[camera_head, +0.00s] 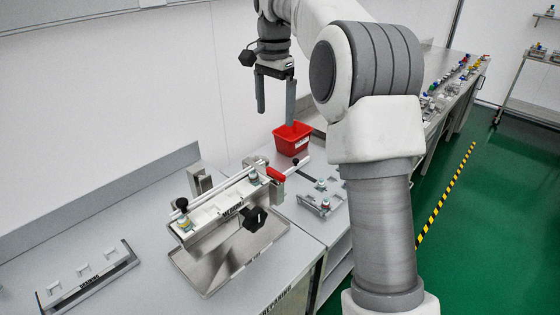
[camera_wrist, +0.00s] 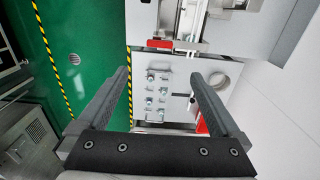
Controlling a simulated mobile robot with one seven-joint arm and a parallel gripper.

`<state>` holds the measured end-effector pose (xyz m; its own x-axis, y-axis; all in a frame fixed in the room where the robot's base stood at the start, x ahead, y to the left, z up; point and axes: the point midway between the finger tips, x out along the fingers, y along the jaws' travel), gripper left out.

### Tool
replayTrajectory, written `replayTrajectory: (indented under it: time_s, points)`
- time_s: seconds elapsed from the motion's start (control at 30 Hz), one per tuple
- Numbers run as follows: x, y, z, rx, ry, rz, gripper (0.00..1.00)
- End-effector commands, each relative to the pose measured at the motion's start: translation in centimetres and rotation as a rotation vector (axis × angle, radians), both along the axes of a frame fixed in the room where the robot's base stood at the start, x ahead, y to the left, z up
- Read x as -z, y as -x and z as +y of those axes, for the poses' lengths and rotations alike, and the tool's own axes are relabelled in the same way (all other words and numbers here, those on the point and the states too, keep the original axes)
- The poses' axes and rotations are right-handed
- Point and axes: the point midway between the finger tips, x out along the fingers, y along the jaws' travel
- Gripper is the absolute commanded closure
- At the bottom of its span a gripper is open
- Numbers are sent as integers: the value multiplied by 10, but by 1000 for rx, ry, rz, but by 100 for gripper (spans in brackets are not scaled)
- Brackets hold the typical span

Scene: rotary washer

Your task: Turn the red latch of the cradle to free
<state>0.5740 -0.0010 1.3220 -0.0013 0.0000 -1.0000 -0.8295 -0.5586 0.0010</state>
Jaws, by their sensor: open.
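The red latch (camera_head: 276,175) sits at the far right end of the cradle (camera_head: 215,208), a pale rail assembly with black knobs on a metal tray. In the wrist view the latch appears as a small red bar (camera_wrist: 159,44) at the edge of the cradle, just beyond the fingertips. My gripper (camera_head: 276,116) is open and empty, its fingers pointing down. It hangs above the bench, behind the latch and apart from it. In the wrist view my gripper (camera_wrist: 159,75) shows both fingers spread with nothing between them.
A red bin (camera_head: 292,140) stands behind the latch, below my gripper. A small fixture with fittings (camera_head: 320,198) lies right of the cradle. A labelled rack (camera_head: 85,280) lies at the front left. A wall runs behind the bench.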

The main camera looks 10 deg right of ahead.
Motion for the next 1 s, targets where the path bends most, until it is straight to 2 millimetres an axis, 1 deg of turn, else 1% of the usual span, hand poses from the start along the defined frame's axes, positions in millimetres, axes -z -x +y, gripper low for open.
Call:
replayTrajectory:
  time_s: [0.13,0.27,0.6,0.8,0.9,1.0]
  points:
    - [13,0,-1,3,0,1,0]
    - [35,0,-1,3,0,4,0]
    - [110,1,-1,2,0,5,0]
    - [147,1,0,1,0,4,0]
    - [160,0,0,2,-1,3,0]
    - [168,0,-1,1,1,1,0]
